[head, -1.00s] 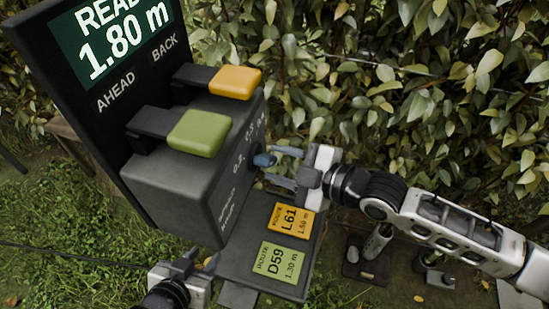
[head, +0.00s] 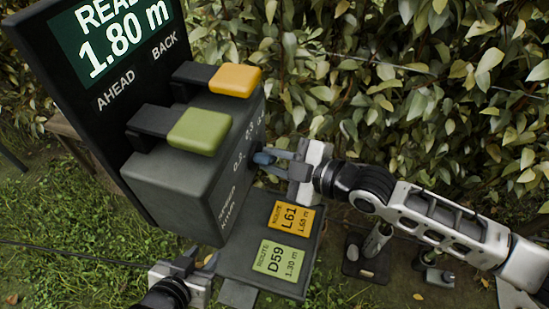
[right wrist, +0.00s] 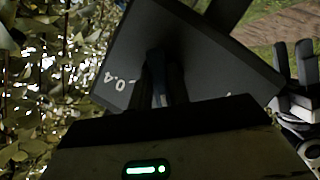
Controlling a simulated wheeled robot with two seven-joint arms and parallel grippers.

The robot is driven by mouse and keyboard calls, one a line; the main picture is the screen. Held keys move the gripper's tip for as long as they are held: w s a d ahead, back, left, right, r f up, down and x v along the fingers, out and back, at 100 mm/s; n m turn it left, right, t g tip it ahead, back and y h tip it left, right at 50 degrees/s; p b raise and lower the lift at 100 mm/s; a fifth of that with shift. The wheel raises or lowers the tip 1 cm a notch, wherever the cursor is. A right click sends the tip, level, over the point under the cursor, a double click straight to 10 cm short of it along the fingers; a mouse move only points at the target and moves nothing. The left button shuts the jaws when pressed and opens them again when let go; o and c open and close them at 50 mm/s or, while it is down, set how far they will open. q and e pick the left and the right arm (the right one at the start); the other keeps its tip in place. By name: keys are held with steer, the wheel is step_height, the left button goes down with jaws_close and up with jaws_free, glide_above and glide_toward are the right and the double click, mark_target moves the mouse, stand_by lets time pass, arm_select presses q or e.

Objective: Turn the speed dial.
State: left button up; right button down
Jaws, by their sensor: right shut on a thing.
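The speed dial (head: 263,158) is a small blue-grey knob on the right side face of the grey control box (head: 172,192), with speed numbers printed around it. My right gripper (head: 272,160) is shut on the dial, its fingers pointing left at the box face. In the right wrist view the fingers (right wrist: 160,88) reach to the dark box face, where "0.4" is legible; they hide most of the dial. My left gripper (head: 195,268) is low at the front, below the box, apart from it; its fingers are too small and dark to read.
A green lever (head: 199,132) and a yellow lever (head: 235,82) top the box, under a screen (head: 120,30) reading 1.80 m. An orange card (head: 290,217) L61 and a green card (head: 279,261) D59 lie on a shelf below. A leafy hedge (head: 430,90) stands behind.

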steer(key=shift+m+g+b, duration=0.3)
steer(key=shift+m+g, duration=0.1)
steer(key=shift+m, duration=0.2)
steer(key=shift+w+f+m+g+b, duration=0.1)
steer(key=shift+f+m+g+b, duration=0.1)
steer(key=shift+m+g+b, duration=0.7)
steer(key=m+b, duration=0.1)
steer(key=b, duration=0.3)
steer(key=shift+m+g, duration=0.3)
steer(key=shift+m, duration=0.1)
arm_select(q)
steer(key=shift+w+d+f+n+t+h+b, duration=0.2)
steer(key=shift+d+f+b, duration=0.15)
steer(key=shift+f, duration=0.35)
steer(key=shift+w+d+f+n+t+h+b, duration=0.1)
steer(key=shift+d+f+n+t+h+b, duration=0.2)
steer(key=shift+f, duration=0.4)
arm_select(e)
steer(key=shift+r+m+g, duration=0.15)
steer(key=shift+m+g, duration=0.15)
steer(key=shift+m, duration=0.2)
arm_select(q)
steer(key=shift+s, duration=0.15)
arm_select(e)
steer(key=shift+r+y, duration=0.1)
steer(key=shift+y, duration=0.2)
steer(key=c, duration=1.3)
jaws_free()
